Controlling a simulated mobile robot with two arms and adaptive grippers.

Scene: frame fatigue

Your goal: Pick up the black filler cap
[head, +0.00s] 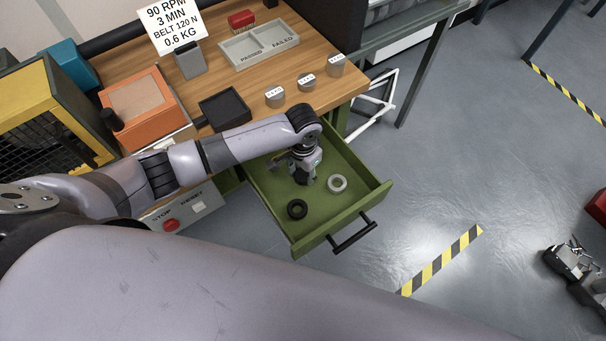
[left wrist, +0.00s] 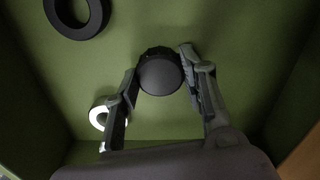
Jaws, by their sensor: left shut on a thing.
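The black filler cap (left wrist: 160,76) is a round, dark, ridged piece between the fingers of my left gripper (left wrist: 161,66) in the left wrist view. My left gripper is shut on it, low inside the open green drawer. In the head view my left gripper (head: 304,181) points down into the drawer (head: 355,157), and the cap is hidden or too small to make out. My right gripper (head: 572,258) is at the far right edge, over the floor; its finger opening is unclear.
A black ring (head: 297,216) and a pale ring (head: 331,184) lie on the drawer floor, near my left gripper. The drawer walls surround it. The wooden bench (head: 348,86) above holds several grey weights, a black tray (head: 224,108) and a PASSED/FAILED tray (head: 259,46).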

